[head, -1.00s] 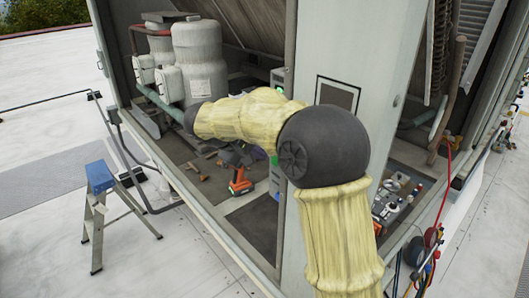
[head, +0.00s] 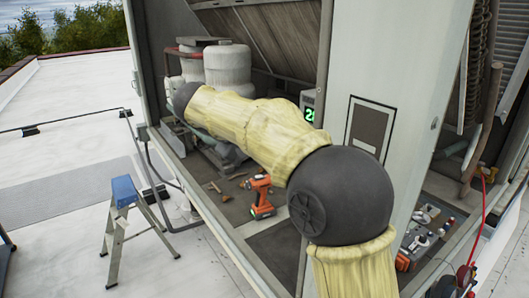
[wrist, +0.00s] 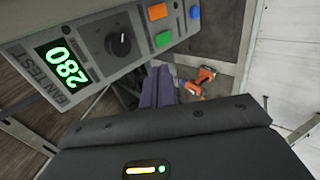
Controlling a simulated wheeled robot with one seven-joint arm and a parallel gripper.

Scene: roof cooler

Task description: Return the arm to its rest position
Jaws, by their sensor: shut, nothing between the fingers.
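My arm, in a yellow cover with dark joints, reaches up and left across the front of the cooler housing (head: 400,130) in the head view. My gripper (wrist: 160,82) shows in the wrist view as two purple-grey fingers close together beyond its dark body, shut and empty. In the head view the arm hides it. A grey test box (wrist: 110,50) with a green display reading 280, a black knob and coloured buttons is close to the fingers at upper left in the wrist view. I cannot tell whether they touch. The box also shows beyond the forearm in the head view (head: 308,103).
An orange drill (head: 262,197) stands on the housing floor; it also shows in the wrist view (wrist: 198,80). White tanks (head: 230,68) stand behind my forearm. A blue-topped stepladder (head: 125,192) stands outside at left. Gauges with a red hose (head: 465,275) are at lower right.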

